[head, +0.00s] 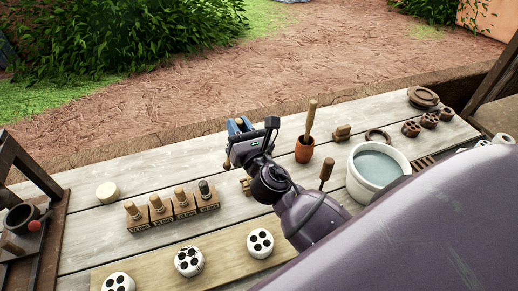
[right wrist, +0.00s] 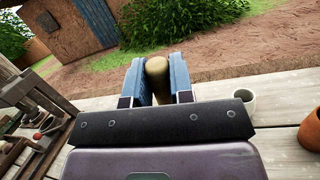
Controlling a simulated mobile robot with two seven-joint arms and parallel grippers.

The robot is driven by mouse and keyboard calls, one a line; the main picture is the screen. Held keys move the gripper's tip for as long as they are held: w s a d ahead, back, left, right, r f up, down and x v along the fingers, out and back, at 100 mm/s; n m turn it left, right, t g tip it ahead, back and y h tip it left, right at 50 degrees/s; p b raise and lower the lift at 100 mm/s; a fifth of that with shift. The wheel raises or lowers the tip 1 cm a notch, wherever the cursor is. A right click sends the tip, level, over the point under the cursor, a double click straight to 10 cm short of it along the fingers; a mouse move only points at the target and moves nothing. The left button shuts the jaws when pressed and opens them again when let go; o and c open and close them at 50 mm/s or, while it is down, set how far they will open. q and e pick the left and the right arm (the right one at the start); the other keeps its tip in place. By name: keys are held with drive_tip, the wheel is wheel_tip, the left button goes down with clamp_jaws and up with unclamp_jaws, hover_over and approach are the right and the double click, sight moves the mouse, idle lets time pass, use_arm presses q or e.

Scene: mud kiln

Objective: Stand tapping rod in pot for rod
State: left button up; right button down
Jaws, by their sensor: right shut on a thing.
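My right gripper (head: 240,126) reaches over the table from the right. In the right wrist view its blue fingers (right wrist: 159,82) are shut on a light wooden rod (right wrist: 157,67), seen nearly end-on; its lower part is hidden. A terracotta pot (head: 304,154) stands right of the gripper with a wooden stick (head: 311,118) leaning in it. The pot's edge shows at the right of the wrist view (right wrist: 311,134). A small pale pot (right wrist: 249,102) stands between gripper and terracotta pot in the wrist view. I cannot tell which pot is for the rod. My left gripper is out of view.
Several wood-handled stamps (head: 173,207) stand left of my arm. White discs with dark holes (head: 189,261) lie on a board in front. A water bucket (head: 377,172) stands right, with clay pieces (head: 429,120) beyond.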

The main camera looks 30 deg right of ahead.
drive_tip(key=w+d+r+m+g+h+p, duration=0.25)
drive_tip(key=w+d+r+g+h, duration=0.35)
drive_tip(key=w+d+r, duration=0.65)
wheel_tip(320, 180, down, 21)
drive_tip(key=s+d+t+h+b, duration=0.1)
drive_tip(key=shift+d, duration=0.3)
drive_tip(key=shift+s+f+m, duration=0.1)
drive_tip(key=shift+f+m, duration=0.05)
drive_tip(key=shift+m, duration=0.1)
drive_tip(key=c, duration=1)
unclamp_jaws()
drive_tip(key=v, duration=1.2)
drive_tip(key=shift+f, duration=0.15)
